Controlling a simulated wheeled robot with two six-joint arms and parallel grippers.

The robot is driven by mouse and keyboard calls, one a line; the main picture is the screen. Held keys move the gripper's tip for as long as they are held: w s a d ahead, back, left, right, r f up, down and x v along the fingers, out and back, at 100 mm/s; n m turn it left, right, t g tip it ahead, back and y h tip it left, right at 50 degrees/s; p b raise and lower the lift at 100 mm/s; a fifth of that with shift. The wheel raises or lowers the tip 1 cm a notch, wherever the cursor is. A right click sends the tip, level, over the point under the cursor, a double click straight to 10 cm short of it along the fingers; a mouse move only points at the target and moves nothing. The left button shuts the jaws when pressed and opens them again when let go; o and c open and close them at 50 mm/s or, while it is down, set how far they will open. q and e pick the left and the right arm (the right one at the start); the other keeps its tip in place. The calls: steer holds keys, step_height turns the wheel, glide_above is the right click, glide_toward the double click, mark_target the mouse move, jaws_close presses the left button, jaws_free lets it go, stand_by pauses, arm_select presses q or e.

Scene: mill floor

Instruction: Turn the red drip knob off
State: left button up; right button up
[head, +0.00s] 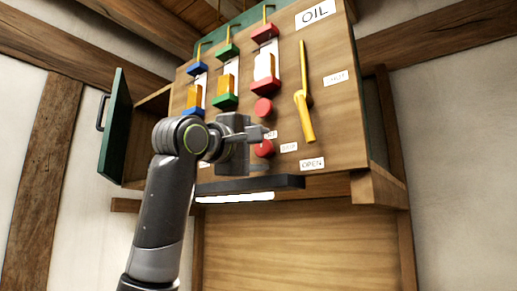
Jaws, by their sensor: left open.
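On the wooden oil panel (345,120), two round red knobs sit one above the other below the red-trimmed sight glass (264,66). The upper red knob (263,108) shows clear above my gripper. The lower red knob (264,149) is partly covered at its left side by my left gripper (262,150). The gripper is open, with one finger above the lower knob and one below it. I cannot tell whether the fingers touch it. Small white labels (289,147) sit beside it, one partly hidden. My right gripper is out of view.
A yellow lever (304,100) hangs right of the knobs, between labels at upper right and an OPEN label (312,163). Blue (193,97) and green (225,87) sight glasses stand left. A dark ledge (290,182) lies below. A green door (115,125) stands open at left.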

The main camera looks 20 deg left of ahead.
arm_select(q)
steer(key=b+v, duration=0.8)
steer(key=v, duration=0.9)
steer(key=shift+s, duration=0.2)
